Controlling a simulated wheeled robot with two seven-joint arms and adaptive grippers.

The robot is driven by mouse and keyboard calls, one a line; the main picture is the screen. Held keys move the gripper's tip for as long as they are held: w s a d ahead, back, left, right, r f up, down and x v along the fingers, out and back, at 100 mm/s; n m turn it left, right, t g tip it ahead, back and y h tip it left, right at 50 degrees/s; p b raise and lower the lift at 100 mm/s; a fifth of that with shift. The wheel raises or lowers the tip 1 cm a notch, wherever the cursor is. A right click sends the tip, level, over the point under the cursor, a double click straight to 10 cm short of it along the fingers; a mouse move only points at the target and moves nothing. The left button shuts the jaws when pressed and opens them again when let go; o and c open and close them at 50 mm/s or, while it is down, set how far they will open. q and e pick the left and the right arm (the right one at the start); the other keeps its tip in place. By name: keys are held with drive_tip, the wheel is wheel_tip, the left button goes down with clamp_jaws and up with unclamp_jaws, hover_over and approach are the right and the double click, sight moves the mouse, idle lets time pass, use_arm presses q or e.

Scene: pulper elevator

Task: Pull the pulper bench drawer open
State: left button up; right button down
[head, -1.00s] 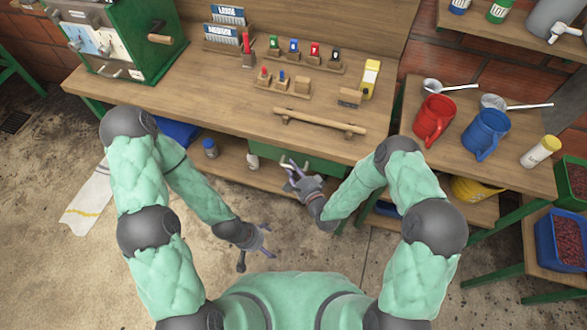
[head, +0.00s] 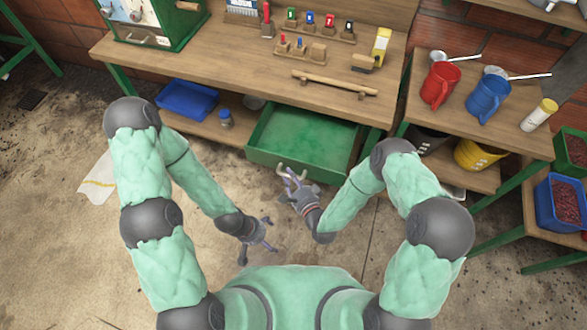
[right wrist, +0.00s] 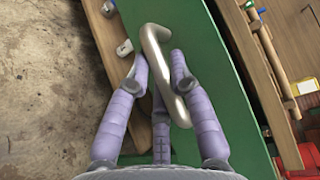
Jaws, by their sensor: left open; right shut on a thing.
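The green pulper bench drawer (head: 304,140) stands well out from under the wooden bench top (head: 235,75) in the head view, and its inside looks empty. My right gripper (head: 290,175) is at the drawer's front, shut on the drawer's metal handle. In the right wrist view the handle (right wrist: 158,60) passes between the fingers of my right gripper (right wrist: 160,75), with the green drawer front (right wrist: 205,60) behind it. My left gripper (head: 262,235) is open and empty, low over the floor, left of my right gripper and apart from the drawer.
A blue bin (head: 187,98) and a small blue-capped jar (head: 226,119) are on the lower shelf left of the drawer. A side table (head: 425,110) at right holds a red jug (head: 440,84) and a blue jug (head: 488,97). The floor before the drawer is clear.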

drive_tip(key=shift+s+a, duration=0.2)
drive_tip(key=shift+s, duration=0.4)
drive_tip(key=c, duration=1.3)
unclamp_jaws()
drive_tip(key=shift+c, duration=0.2)
drive_tip(key=v, duration=1.2)
drive_tip(key=shift+f, duration=0.1)
